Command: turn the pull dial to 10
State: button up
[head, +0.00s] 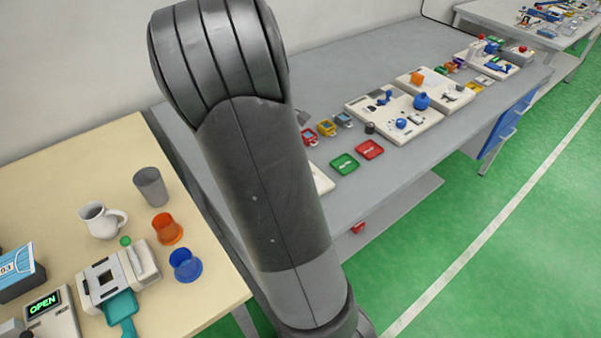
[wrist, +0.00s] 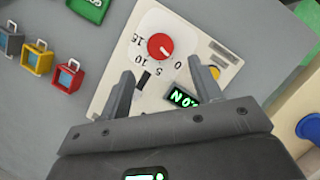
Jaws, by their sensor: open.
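The pull dial (wrist: 160,46) is a round red knob on a white disc marked 0, 5, 10 and 15, seen turned in the wrist view. A small white mark shows on the knob's face, toward the lower right, on the side of the 0 and 5. The disc sits on a pale panel (wrist: 110,88) with a lit green display (wrist: 184,98). My gripper (wrist: 160,68) is open and empty, its fingertips apart on either side just below the knob in the picture. In the head view my arm hides most of the panel; only a pale edge (head: 322,180) shows.
A yellow button (wrist: 214,72) and a small switch (wrist: 219,49) are on the same panel.

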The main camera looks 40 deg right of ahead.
jog(key=x, duration=0.7)
jog(key=shift+f, duration=0.1)
jog(key=shift+c, duration=0.5)
jog(key=c, duration=0.9)
